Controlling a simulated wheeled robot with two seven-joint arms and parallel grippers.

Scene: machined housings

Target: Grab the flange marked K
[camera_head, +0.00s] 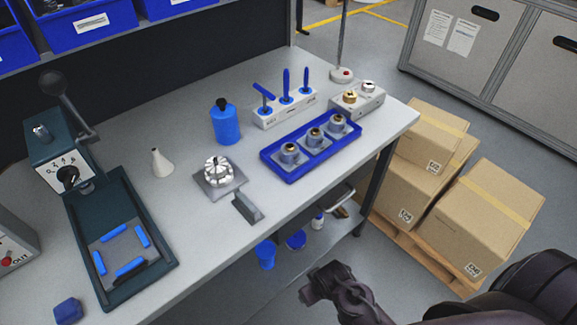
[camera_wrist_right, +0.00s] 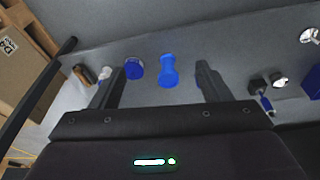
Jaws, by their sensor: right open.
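A gold-coloured flange-like part (camera_head: 350,97) and a silver one (camera_head: 369,87) sit on a light grey block (camera_head: 371,104) at the back right of the bench. Three round metal housings with brass-coloured centres stand in a blue tray (camera_head: 273,161). No letter K is readable on any part. My right gripper (camera_head: 312,287) is beyond the bench's front edge, low and away from these parts. In the right wrist view my right gripper (camera_wrist_right: 158,85) is open, with nothing between its fingers. My left gripper is out of view.
A chuck-like fixture (camera_head: 218,171) and grey block (camera_head: 247,207) stand mid-bench, near a blue bottle (camera_head: 226,122) and tool holder (camera_head: 284,109). A dark press (camera_head: 108,220) is at left. Cardboard boxes (camera_head: 487,215) stand right. Blue items (camera_wrist_right: 168,71) lie on the lower shelf.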

